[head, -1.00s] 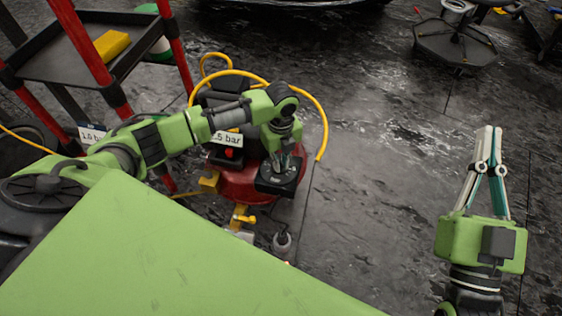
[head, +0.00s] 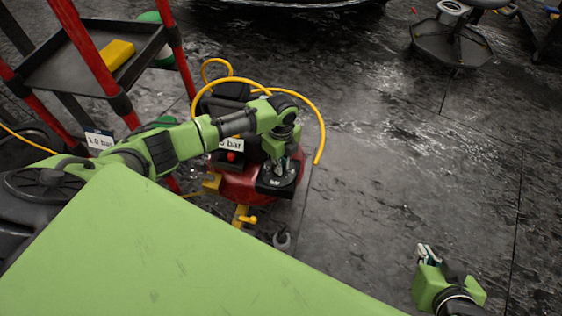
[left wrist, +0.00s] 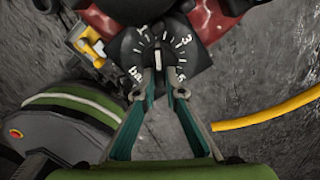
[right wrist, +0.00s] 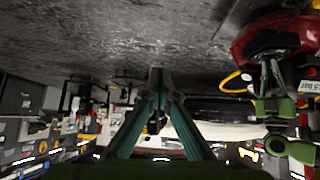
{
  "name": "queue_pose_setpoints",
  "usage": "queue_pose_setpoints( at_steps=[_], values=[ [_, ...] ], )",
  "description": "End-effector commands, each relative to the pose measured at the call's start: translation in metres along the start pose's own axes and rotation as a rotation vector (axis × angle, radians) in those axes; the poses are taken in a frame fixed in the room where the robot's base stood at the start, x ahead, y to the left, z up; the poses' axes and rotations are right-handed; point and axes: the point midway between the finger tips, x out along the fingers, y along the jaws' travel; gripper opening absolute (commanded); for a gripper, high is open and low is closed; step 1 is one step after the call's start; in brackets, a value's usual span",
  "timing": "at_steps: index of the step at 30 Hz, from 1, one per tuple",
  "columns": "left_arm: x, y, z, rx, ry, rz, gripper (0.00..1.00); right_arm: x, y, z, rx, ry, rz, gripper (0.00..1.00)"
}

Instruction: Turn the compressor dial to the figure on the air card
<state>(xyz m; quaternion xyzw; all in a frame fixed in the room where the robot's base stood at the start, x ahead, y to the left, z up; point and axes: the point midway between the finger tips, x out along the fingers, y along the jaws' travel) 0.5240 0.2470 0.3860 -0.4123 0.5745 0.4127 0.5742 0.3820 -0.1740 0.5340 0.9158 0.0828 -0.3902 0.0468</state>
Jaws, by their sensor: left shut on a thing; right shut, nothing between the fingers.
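The compressor (head: 238,184) is a red tank with a black top on the floor. Its black dial plate (head: 266,188) faces up at the front right. In the left wrist view the dial (left wrist: 150,42) shows white ticks and figures; a white mark (left wrist: 158,58) points up the picture. My left gripper (head: 279,172) reaches down over the plate, its fingers (left wrist: 159,92) shut on the dial knob. My right gripper (head: 428,254) is shut and empty.
A red-framed cart (head: 90,62) with a yellow block (head: 117,52) stands left of the compressor. A yellow hose (head: 318,120) loops around the compressor. A wheeled stool base (head: 452,45) is at the back right.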

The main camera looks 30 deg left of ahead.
Motion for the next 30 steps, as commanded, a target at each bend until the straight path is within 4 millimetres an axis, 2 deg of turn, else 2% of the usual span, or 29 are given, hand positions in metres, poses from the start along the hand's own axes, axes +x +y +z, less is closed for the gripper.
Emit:
queue_pose_setpoints(
  at_steps=[3,9,21,30],
  values=[
    [-0.003,0.000,0.000,-0.050,0.001,0.002,0.00,-0.014,0.005,0.040,0.004,-0.176,0.010,0.00],
    [-0.003,-0.002,0.000,-0.137,0.000,0.001,0.00,-0.048,0.011,0.102,0.014,-0.453,0.023,0.00],
    [-0.002,-0.004,0.001,-0.303,-0.001,0.002,0.00,-0.061,0.011,0.090,0.013,-0.456,0.023,0.00],
    [-0.001,-0.005,0.002,-0.385,-0.001,0.001,0.00,-0.030,0.011,0.106,0.013,-0.472,0.019,0.00]
  ],
)
